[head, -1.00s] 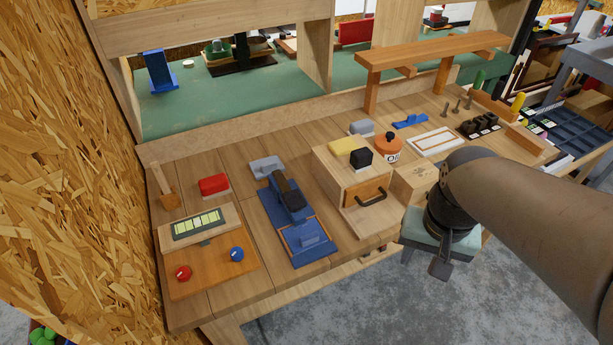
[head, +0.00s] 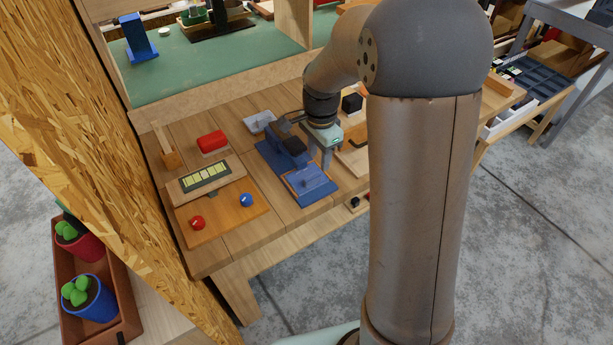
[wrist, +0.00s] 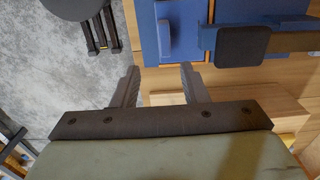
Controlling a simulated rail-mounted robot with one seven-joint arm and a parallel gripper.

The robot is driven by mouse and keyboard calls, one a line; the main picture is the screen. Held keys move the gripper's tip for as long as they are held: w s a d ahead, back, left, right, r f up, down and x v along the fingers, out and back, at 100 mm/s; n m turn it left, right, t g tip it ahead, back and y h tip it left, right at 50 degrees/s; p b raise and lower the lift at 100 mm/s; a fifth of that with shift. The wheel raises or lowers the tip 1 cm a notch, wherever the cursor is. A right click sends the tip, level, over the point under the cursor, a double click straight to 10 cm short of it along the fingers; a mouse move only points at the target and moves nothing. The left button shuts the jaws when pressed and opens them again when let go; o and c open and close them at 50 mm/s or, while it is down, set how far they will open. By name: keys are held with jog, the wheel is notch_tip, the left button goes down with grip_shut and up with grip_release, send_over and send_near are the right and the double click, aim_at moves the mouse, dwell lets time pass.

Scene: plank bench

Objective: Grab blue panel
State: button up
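The blue panel (head: 311,179) is a flat square plate with a small raised handle, set at the near end of a blue fixture (head: 268,152) on the plank bench. In the wrist view the panel (wrist: 186,22) is at the top, with its handle (wrist: 165,40) nearly in line with the finger gap. My gripper (head: 326,160) is by the right side of the fixture in the head view. In the wrist view my gripper (wrist: 158,76) has its two fingers apart with nothing between them, short of the panel. Contact is not visible.
A dark block on an arm (wrist: 242,46) lies right of the panel in the wrist view. An orange board with red and blue knobs (head: 222,215) is to the left. A red block (head: 212,141) sits behind. My arm hides much of the bench's right side.

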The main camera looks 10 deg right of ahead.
aim_at(315, 175)
notch_tip(315, 175, down, 3)
jog(key=shift+f, duration=0.1)
jog(key=shift+w+a+f+p, duration=0.1)
jog(key=shift+f+p, duration=0.2)
jog(key=shift+f, duration=0.6)
jog(key=shift+w+a+f+p, duration=0.15)
jog(key=shift+f+p, duration=0.2)
jog(key=shift+f, duration=0.5)
jog(key=shift+w+a+f+p, duration=0.1)
jog(key=shift+f+p, duration=0.2)
jog(key=shift+f, duration=0.6)
grip_shut()
